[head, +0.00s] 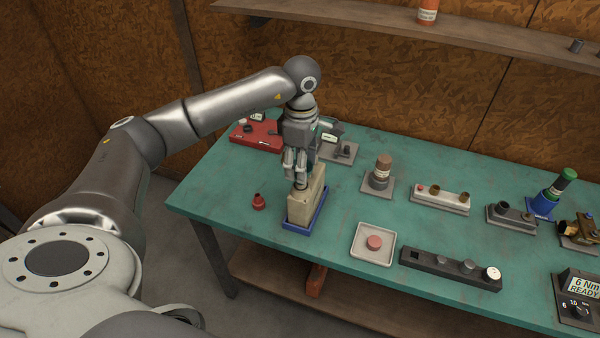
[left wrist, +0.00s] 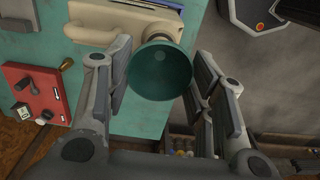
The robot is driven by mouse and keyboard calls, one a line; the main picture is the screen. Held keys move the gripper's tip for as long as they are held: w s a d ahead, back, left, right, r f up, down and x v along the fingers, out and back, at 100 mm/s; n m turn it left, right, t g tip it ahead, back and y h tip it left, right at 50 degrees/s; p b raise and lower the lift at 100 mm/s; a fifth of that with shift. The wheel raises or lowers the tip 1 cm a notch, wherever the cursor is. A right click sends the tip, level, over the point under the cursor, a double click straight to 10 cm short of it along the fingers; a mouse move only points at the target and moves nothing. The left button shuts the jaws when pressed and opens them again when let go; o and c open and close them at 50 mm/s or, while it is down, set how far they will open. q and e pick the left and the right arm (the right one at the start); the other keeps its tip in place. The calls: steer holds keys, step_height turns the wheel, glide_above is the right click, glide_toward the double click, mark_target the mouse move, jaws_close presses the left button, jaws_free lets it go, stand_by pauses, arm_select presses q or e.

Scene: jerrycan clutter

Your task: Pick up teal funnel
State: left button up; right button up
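The teal funnel (left wrist: 160,72) shows in the left wrist view with its wide round mouth facing the camera. It appears to stand in the neck of the beige jerrycan (left wrist: 100,22). In the head view the jerrycan (head: 307,203) stands upright in a blue tray (head: 306,228) near the table's front edge, and the funnel is mostly hidden behind my gripper. My left gripper (head: 295,180) is above the jerrycan, pointing down. In the left wrist view its fingers (left wrist: 160,88) are spread on either side of the funnel; contact is not clear. My right gripper is not in view.
A small red piece (head: 259,203) stands left of the jerrycan. A red case (head: 256,136) lies behind it. A pale tray with a red puck (head: 374,242) and a dark fixture (head: 450,268) are to the right.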

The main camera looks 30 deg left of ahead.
arm_select(q)
steer(key=shift+c, duration=0.9)
steer(key=shift+r, duration=0.2)
steer(key=shift+r+p, duration=1.7)
steer(key=shift+r, duration=1.15)
